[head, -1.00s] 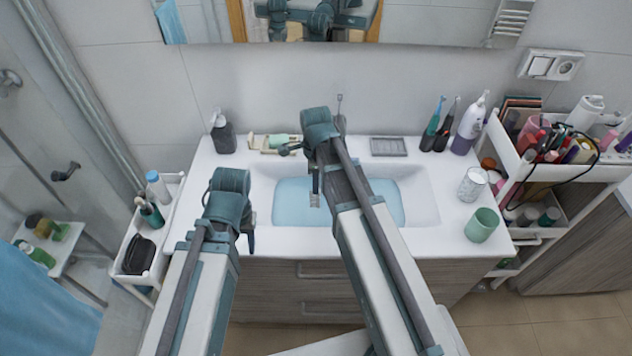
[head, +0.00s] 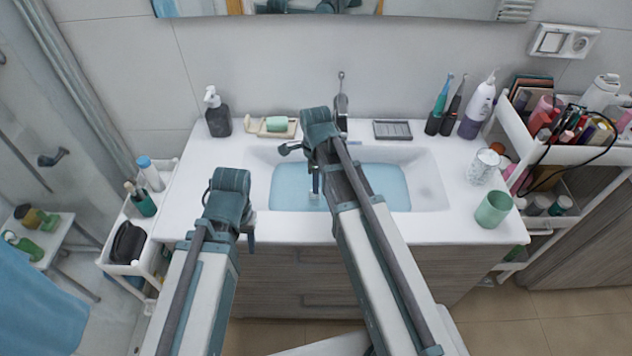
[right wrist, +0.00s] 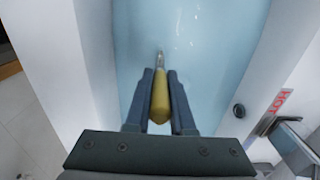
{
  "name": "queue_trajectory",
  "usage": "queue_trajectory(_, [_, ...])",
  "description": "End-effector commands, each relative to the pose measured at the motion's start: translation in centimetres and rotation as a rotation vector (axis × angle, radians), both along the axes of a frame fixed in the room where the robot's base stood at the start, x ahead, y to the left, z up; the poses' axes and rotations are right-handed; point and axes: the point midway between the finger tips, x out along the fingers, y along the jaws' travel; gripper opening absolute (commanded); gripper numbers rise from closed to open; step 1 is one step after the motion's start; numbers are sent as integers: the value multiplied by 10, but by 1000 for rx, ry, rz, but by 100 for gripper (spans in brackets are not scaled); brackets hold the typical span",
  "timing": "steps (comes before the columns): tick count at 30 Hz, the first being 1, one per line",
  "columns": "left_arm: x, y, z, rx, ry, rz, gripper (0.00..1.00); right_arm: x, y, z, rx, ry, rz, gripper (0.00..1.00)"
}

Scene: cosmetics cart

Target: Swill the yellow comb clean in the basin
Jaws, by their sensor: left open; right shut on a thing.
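The basin (head: 433,190) is a white sink in the counter, with pale blue water in it. My right gripper (head: 315,180) is over the basin. In the right wrist view it (right wrist: 160,100) is shut on the yellow comb (right wrist: 160,97), of which a yellow handle-like part and a narrow silvery tip show, pointing away over the water. I cannot tell whether the tip touches the water. In the head view my right arm hides the comb. My left gripper (head: 249,232) is open and apparently empty, at the basin's front left.
The faucet (head: 341,100) stands behind the basin. A soap dish (head: 290,131), dark dispenser (head: 218,118), grey tray (head: 393,130), toothbrushes (head: 440,108) and green cup (head: 493,209) stand around it. Carts flank the counter. In the wrist view, basin walls are close on both sides.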

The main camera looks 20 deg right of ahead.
Motion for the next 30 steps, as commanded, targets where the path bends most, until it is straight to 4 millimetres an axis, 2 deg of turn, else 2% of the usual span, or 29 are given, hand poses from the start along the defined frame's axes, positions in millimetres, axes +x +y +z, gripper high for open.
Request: queue_trajectory(30, [0,0,0,0,0,0,50,2,7,1,0,0,0,0])
